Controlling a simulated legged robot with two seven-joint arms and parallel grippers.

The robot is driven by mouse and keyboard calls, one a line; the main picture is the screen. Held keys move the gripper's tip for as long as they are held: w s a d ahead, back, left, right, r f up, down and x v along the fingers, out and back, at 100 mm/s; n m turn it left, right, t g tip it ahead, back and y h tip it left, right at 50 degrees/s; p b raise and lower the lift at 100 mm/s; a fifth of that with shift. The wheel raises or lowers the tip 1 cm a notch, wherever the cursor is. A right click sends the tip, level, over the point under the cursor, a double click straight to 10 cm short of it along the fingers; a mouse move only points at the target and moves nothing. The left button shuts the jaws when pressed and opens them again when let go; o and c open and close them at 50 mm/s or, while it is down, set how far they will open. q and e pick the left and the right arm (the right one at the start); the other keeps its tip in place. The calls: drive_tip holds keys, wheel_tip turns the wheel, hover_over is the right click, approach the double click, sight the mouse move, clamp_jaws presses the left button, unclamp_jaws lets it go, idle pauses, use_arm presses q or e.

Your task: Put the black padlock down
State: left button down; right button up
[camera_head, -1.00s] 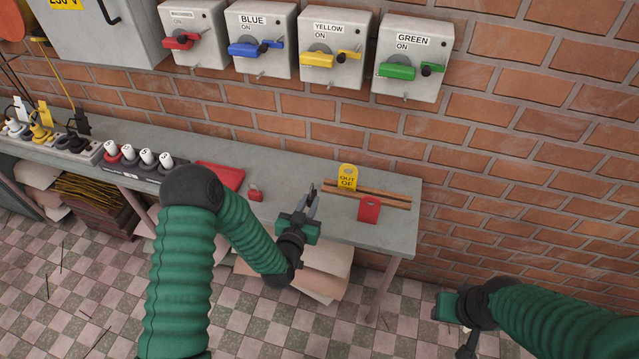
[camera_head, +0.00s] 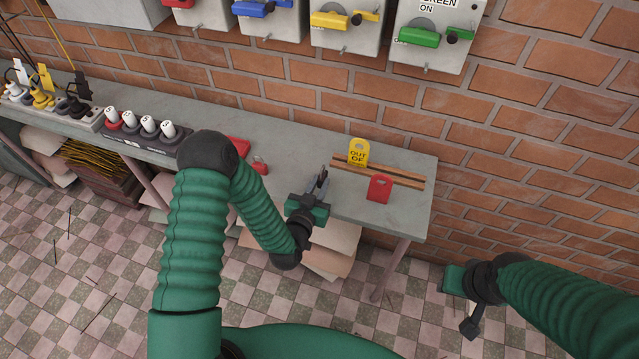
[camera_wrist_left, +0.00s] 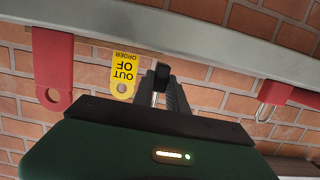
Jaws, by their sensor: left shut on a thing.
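My left gripper (camera_head: 321,182) is over the front part of the grey workbench (camera_head: 408,215), between a red padlock and the tags. In the left wrist view its dark fingers (camera_wrist_left: 165,90) are shut on the black padlock (camera_wrist_left: 162,74), whose silver shackle shows below the black body. In the head view the padlock is too small and dark to tell from the fingers. I cannot tell whether it touches the bench. My right gripper (camera_head: 458,290) is low at the right, away from the bench; its fingers are not clear.
A yellow out-of-order tag (camera_head: 358,153) and a red tag (camera_head: 380,188) stand in a wooden rack (camera_head: 405,176) at the right. The red padlock (camera_head: 260,166) lies to the left, near a red item (camera_head: 238,147). Switch boxes (camera_head: 432,35) hang on the brick wall.

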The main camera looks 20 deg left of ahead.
use_arm(q)
drive_tip(key=c, duration=1.6)
unclamp_jaws()
drive_tip(key=shift+a, duration=0.15)
drive_tip(key=shift+c, duration=0.2)
drive_tip(key=o, duration=0.3)
drive_tip(key=shift+s+a, duration=0.1)
use_arm(e)
drive_tip(key=shift+a, duration=0.3)
